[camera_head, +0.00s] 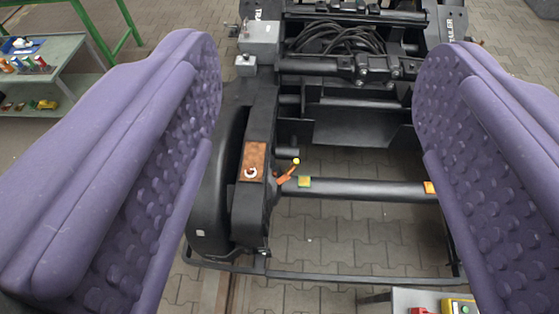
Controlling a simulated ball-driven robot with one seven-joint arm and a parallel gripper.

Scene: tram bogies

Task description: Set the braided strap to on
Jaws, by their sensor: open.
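My gripper (318,85) is open and empty. Its two purple studded fingers frame the left and right of the view, with the black bogie showing between them. A copper-brown strip (254,161) with a small pale ring lies on the black housing left of centre and may be the braided strap; its weave is too small to make out. Beside it, a short orange lever (287,173) with a yellow tip points up to the right. Neither finger appears to touch these parts.
The black bogie frame (355,116) carries cables (340,38) and a grey box (259,40) at the back. A dark axle (370,190) crosses to the right. A workbench (50,62) stands at the left, and a box with coloured buttons (432,303) at the bottom right.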

